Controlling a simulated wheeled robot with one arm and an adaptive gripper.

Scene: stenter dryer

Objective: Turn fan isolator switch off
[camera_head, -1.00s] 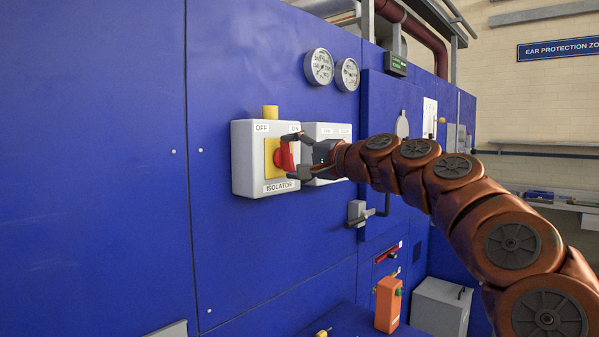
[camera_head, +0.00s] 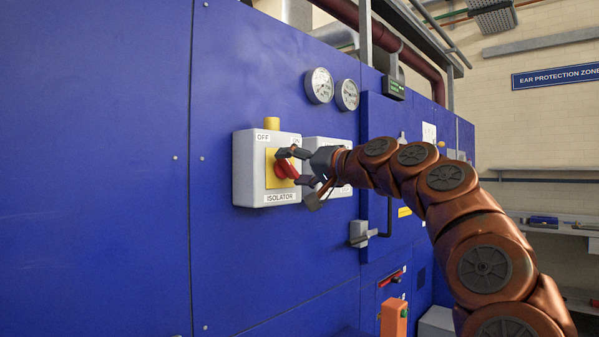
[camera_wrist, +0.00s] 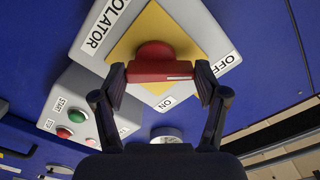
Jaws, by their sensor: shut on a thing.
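The grey isolator box (camera_head: 246,172) is on the blue machine panel, with OFF at its upper left, ON at its upper right and ISOLATOR below. Its yellow plate (camera_head: 270,181) carries a red rotary knob (camera_head: 287,169). My gripper (camera_head: 294,167) is shut on this knob, one finger on each side. In the wrist view, the red knob (camera_wrist: 153,58) sits between both fingertips of my gripper (camera_wrist: 160,80). There its white mark points to the right, towards the OFF label (camera_wrist: 222,65). In the head view the knob slants from upper left to lower right.
A second grey box (camera_wrist: 72,98) with START and green and red buttons stands close beside the isolator. Two gauges (camera_head: 333,90) are above. A grey handle (camera_head: 362,232) and an orange box (camera_head: 394,318) are lower right. The panel left of the isolator is clear.

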